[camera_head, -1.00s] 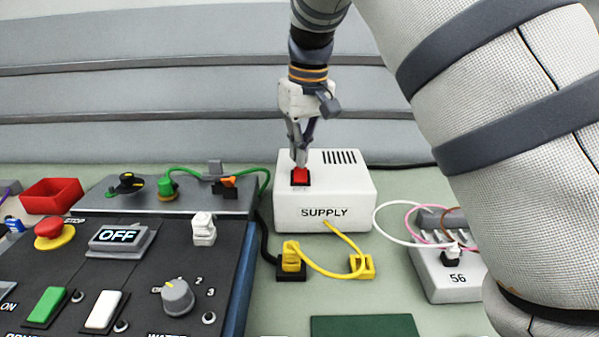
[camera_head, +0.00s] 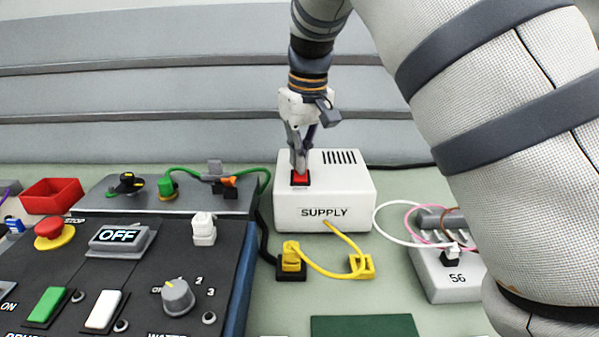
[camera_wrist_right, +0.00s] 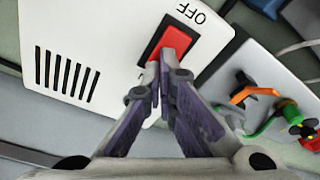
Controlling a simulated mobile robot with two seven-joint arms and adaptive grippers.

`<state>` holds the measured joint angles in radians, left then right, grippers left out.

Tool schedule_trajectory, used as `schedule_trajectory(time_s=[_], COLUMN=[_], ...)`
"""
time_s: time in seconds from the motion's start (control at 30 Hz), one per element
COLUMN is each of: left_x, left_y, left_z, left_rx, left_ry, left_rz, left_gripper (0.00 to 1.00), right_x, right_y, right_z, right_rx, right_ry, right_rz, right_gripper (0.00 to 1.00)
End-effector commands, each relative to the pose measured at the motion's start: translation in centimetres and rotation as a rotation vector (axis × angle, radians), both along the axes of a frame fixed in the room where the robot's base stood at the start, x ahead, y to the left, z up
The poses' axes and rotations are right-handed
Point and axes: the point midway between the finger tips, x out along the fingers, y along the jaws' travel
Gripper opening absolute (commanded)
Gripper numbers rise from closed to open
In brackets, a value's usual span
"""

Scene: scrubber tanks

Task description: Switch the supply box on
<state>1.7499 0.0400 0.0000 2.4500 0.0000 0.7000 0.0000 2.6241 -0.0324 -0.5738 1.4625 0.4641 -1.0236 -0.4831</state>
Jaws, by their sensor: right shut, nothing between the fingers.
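The supply box (camera_head: 350,195) is white, marked SUPPLY, with vent slots on top, and stands right of the control panel. Its red switch (camera_head: 300,179) sits on the top left in a black frame. My right gripper (camera_head: 300,168) points down with its fingertips at the switch, apparently touching it. In the right wrist view the closed fingertips (camera_wrist_right: 165,72) lie over one end of the red rocker (camera_wrist_right: 173,42), opposite the OFF label, and hide the other marking. The gripper is shut and empty. My left gripper is not in view.
The control panel (camera_head: 190,255) at left has a display (camera_head: 120,236) reading OFF, a red stop button (camera_head: 48,230) and a knob (camera_head: 178,293). A yellow cable (camera_head: 325,268) runs before the box.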

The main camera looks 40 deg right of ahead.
Motion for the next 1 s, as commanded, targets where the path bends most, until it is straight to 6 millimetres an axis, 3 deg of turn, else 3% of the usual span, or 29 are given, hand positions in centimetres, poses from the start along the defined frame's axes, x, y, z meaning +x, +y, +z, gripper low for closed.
schedule_trajectory(time_s=[0.23,0.8,1.0], left_x=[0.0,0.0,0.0], left_y=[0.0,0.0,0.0], left_z=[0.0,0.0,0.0], left_rx=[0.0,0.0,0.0], left_ry=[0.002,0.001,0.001], left_rz=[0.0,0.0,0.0], left_gripper=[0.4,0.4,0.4], right_x=[-0.1,0.0,0.0], right_y=[0.1,0.0,0.0], right_z=[-0.2,5.8,6.7], right_rx=[0.003,0.001,0.001], right_ry=[0.007,0.002,0.003], right_rz=[0.0,0.0,0.0], right_gripper=[0.0,0.0,0.0])
